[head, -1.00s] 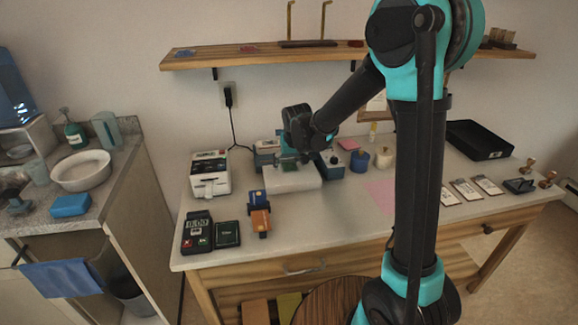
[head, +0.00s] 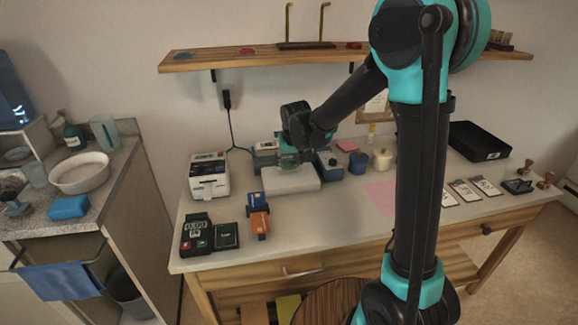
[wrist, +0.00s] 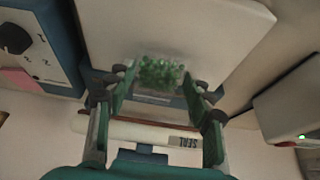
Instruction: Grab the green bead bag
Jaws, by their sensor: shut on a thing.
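The green bead bag is a small clear bag of green beads. In the wrist view the bag (wrist: 160,74) sits between the fingertips of my gripper (wrist: 160,88), which is shut on it. In the head view my gripper (head: 289,158) points down over a white flat-topped device (head: 300,183) at the back of the bench. The bag is mostly hidden there by the fingers. I cannot tell whether it touches the white top.
A white printer-like machine (head: 209,178) stands left of the gripper. A blue box with a dial (head: 328,165) and jars stand close on its right. A wooden shelf (head: 235,57) runs above.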

